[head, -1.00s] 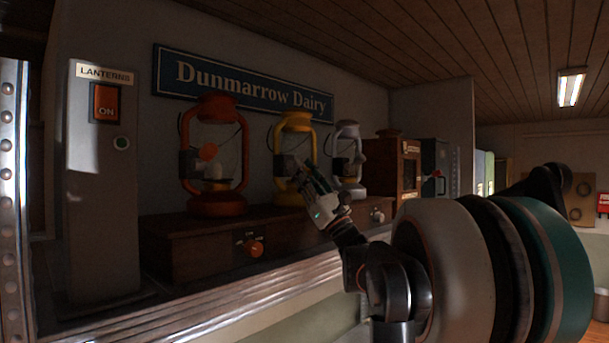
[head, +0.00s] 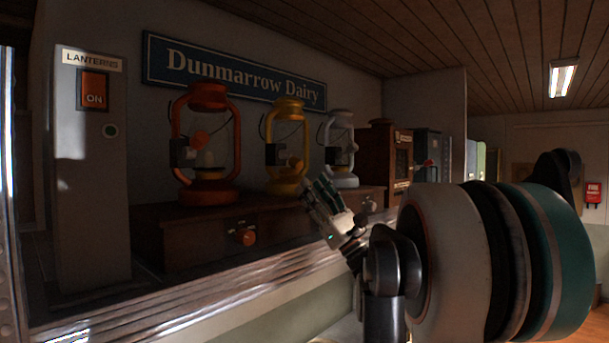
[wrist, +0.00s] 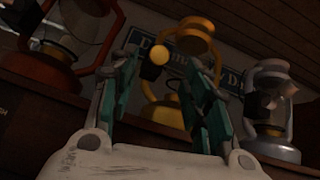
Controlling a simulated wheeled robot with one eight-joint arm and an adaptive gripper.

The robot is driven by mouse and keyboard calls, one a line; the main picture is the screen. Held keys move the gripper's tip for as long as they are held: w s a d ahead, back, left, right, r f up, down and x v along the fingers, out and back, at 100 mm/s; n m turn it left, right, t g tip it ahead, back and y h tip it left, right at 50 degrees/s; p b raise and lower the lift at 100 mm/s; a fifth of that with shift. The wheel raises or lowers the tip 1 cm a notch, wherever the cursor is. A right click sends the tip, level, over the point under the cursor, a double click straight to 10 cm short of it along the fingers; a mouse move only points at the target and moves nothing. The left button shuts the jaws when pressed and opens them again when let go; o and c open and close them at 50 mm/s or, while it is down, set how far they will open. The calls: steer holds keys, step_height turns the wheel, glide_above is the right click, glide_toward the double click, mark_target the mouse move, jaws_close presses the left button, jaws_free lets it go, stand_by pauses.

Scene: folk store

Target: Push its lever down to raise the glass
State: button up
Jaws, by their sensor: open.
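Three lanterns stand in a row on a brown wooden stand: a red lantern (head: 207,190) at left, a yellow lantern (head: 288,188) in the middle and a grey lantern (head: 342,181) at right. Each has a dark block on its left side. The red one carries an orange round knob (head: 199,139). My gripper (head: 322,188) is in front of the stand, below and right of the yellow lantern. In the wrist view my gripper (wrist: 170,95) is open and empty. The yellow lantern, with a round yellow knob (wrist: 159,56), shows between and beyond its fingers. I see no contact.
The wooden stand (head: 190,240) has an orange dial (head: 245,237) on its front. A grey post (head: 95,210) with an orange ON switch (head: 94,91) stands at left. A wooden cabinet (head: 377,160) stands behind the grey lantern. A metal counter edge (head: 190,304) runs in front.

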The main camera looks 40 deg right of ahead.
steer(key=shift+v, duration=1.5)
